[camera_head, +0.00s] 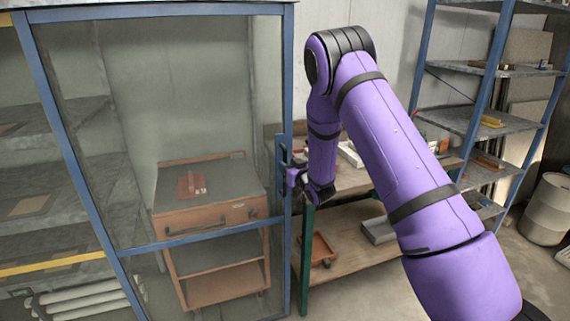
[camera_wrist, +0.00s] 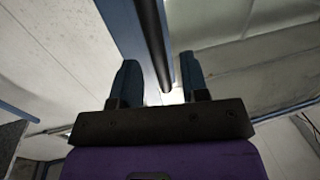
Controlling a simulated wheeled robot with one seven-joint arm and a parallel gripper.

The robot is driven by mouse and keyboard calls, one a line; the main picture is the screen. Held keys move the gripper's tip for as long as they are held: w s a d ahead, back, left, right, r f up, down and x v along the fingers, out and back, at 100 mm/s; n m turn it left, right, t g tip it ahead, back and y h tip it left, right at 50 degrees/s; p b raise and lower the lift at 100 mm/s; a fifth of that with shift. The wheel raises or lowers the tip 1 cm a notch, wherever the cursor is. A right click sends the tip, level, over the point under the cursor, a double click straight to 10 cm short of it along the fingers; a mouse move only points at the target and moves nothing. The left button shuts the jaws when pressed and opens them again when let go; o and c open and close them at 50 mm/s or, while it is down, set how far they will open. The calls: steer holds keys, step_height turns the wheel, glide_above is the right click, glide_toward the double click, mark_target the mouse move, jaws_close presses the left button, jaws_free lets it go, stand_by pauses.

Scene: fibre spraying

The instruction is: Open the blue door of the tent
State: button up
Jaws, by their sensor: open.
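The tent's door (camera_head: 190,100) fills the left half of the head view as a clear panel in a blue frame (camera_head: 287,80). It looks shut. A dark handle (camera_head: 281,152) is on the frame's right upright. My gripper (camera_head: 291,179) is at the lower part of this handle. In the wrist view, my gripper (camera_wrist: 161,72) is open, with a blue finger on each side. The dark handle bar (camera_wrist: 154,40) runs down between the fingers, beside the blue upright (camera_wrist: 121,25). I cannot tell whether either finger touches the bar.
Behind the clear panel stands an orange-brown cart (camera_head: 208,217). A wooden workbench (camera_head: 350,250) with items on it is right of the door, behind my arm. Blue-framed metal shelves (camera_head: 480,120) and a pale drum (camera_head: 549,208) are at the far right. Grey shelves (camera_head: 40,195) are at left.

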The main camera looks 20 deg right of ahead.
steer(key=shift+w+a, duration=0.25)
steer(key=shift+w, duration=1.05)
steer(key=shift+c, duration=0.2)
jaws_close()
steer(key=shift+a, duration=0.1)
